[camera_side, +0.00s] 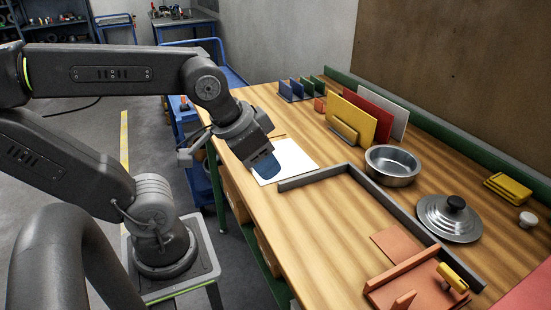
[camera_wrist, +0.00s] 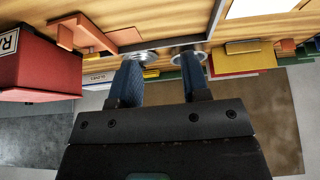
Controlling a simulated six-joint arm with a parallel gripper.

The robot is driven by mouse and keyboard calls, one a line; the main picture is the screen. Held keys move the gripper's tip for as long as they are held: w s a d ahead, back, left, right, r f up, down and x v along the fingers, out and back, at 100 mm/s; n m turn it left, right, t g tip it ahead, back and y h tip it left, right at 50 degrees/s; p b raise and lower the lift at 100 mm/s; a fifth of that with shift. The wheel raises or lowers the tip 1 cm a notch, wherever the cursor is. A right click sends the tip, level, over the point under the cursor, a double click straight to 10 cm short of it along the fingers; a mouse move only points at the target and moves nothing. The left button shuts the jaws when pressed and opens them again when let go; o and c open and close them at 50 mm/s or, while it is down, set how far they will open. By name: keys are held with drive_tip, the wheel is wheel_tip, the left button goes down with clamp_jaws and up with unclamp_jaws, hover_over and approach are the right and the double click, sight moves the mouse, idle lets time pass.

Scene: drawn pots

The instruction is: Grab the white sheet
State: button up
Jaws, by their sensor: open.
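A white sheet (camera_side: 294,157) lies flat on the left part of the wooden table in the side view. A corner of it shows at the top right of the wrist view (camera_wrist: 262,7). My gripper (camera_side: 265,168), with blue fingers, is in front of the sheet in the side view and hides part of it. I cannot tell from this view how high the fingers are above it. In the wrist view my gripper (camera_wrist: 160,74) has its two fingers apart with nothing between them.
A grey L-shaped bar (camera_side: 318,177) lies right of the sheet. Beyond are a steel pot (camera_side: 392,167), a lid (camera_side: 449,218), and upright yellow (camera_side: 352,119), red (camera_side: 368,108) and whitish (camera_side: 397,115) boards. An orange-brown fixture (camera_side: 412,284) is at the near right.

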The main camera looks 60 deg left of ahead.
drive_tip(key=shift+c, duration=0.8)
drive_tip(key=shift+a, duration=0.1)
drive_tip(key=w+a+f+m+g+y, duration=0.1)
drive_tip(key=w+a+f+m+g, duration=0.1)
drive_tip(key=a+m, duration=0.45)
drive_tip(key=w+a+f+m+g+y, duration=0.2)
drive_tip(key=a+m, duration=0.4)
drive_tip(key=a, duration=0.2)
drive_tip(key=w+a+f+m+g+y, duration=0.1)
drive_tip(key=w+a+f+m+g, duration=0.15)
drive_tip(key=a+m, duration=0.45)
drive_tip(key=shift+n+t, duration=0.45)
drive_tip(key=shift+n, duration=0.3)
drive_tip(key=x, duration=0.4)
drive_tip(key=a+x, duration=0.1)
drive_tip(key=x, duration=0.3)
drive_tip(key=shift+w+a+r, duration=0.1)
drive_tip(key=shift+a+r, duration=0.05)
drive_tip(key=shift+r, duration=0.1)
drive_tip(key=shift+s+d+x, duration=0.15)
drive_tip(key=shift+x, duration=1.15)
drive_tip(key=shift+s+d+x, duration=0.1)
drive_tip(key=shift+d+x, duration=0.05)
drive_tip(key=shift+x, duration=1.2)
drive_tip(key=shift+f, duration=0.1)
